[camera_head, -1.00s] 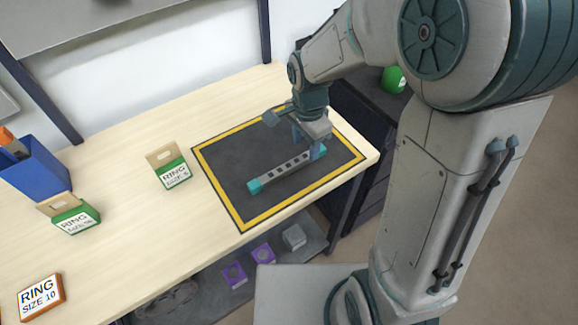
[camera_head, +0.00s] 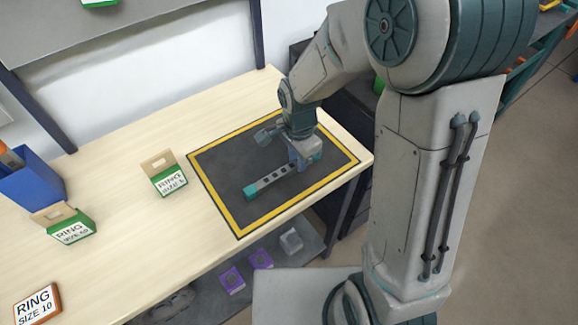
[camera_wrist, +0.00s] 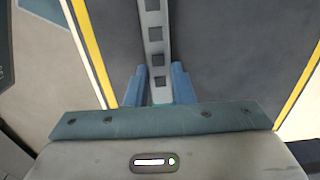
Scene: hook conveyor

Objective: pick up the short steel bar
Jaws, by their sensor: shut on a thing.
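The short steel bar (camera_head: 272,179) is grey with a row of square holes and teal ends. It lies on the black mat (camera_head: 225,165) with a yellow border. My gripper (camera_head: 305,166) is at the bar's right end, pointing down, shut on it. In the wrist view the bar (camera_wrist: 154,35) runs up between the two blue fingers of my gripper (camera_wrist: 158,85). The bar's near end is hidden by my gripper. I cannot tell any gap between bar and mat.
A green ring box (camera_head: 170,180) stands left of the mat. Another green ring box (camera_head: 70,228), a blue bin (camera_head: 35,188) and an orange-edged ring sign (camera_head: 38,304) are further left on the wooden table (camera_head: 130,235). Purple boxes (camera_head: 232,279) sit on a shelf below.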

